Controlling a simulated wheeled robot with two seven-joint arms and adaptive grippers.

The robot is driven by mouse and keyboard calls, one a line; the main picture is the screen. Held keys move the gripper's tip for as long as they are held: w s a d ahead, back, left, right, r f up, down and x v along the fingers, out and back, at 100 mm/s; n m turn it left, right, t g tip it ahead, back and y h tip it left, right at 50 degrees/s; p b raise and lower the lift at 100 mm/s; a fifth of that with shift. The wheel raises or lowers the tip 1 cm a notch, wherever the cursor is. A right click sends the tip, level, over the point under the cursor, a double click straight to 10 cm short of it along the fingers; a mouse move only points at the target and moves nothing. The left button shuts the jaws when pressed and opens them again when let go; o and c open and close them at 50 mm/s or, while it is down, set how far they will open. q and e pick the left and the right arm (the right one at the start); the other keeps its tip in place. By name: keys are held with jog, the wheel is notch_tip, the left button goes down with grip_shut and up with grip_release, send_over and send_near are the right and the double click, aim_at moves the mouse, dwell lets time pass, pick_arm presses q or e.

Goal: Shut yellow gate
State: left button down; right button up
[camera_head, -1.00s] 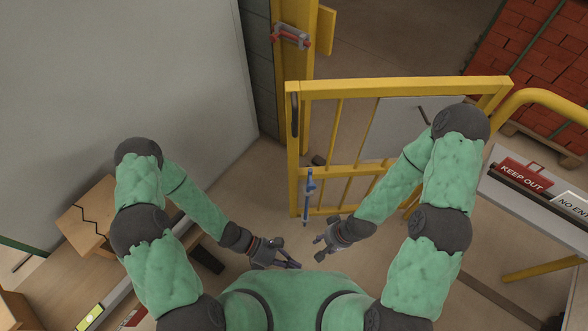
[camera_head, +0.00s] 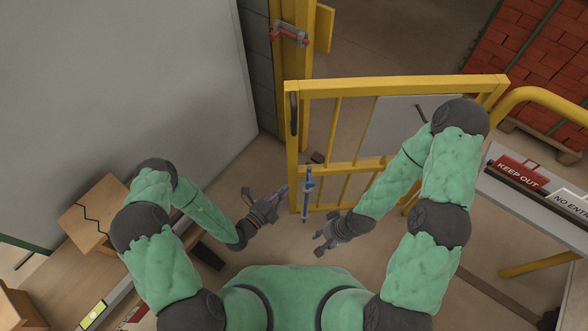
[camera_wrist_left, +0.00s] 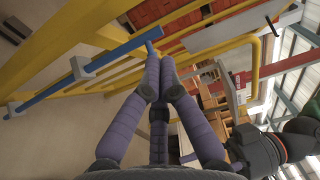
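The yellow gate (camera_head: 398,84) stands to the right of the yellow post (camera_head: 308,75) in the head view, with its left edge apart from and nearer to me than the post's latch. A dark handle (camera_head: 294,114) is on that edge. A blue bar (camera_head: 308,195) hangs upright on its lower left; it also shows in the left wrist view (camera_wrist_left: 90,68). A grey and red latch (camera_head: 290,35) is on the post. My left gripper (camera_head: 284,190) appears shut and empty, left of the gate's edge. My right gripper (camera_head: 322,236) is open and empty, below the gate.
A large grey panel (camera_head: 120,90) stands at the left. A wooden box (camera_head: 95,212) is at the lower left. A "KEEP OUT" sign (camera_head: 520,175), a yellow rail (camera_head: 540,97) and red bricks (camera_head: 540,60) are at the right. Floor between panel and gate is clear.

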pick_arm(q)
jog(key=shift+w+d+b, duration=0.4)
jog(key=shift+w+d, duration=0.25)
jog(key=shift+w, duration=0.8)
jog(key=shift+w+d+b, duration=0.4)
jog(key=shift+w+d, duration=0.2)
jog(key=shift+w, duration=0.9)
jog(key=shift+w+d+b, duration=0.4)
jog(key=shift+w+d, duration=0.25)
jog(key=shift+w, duration=0.8)
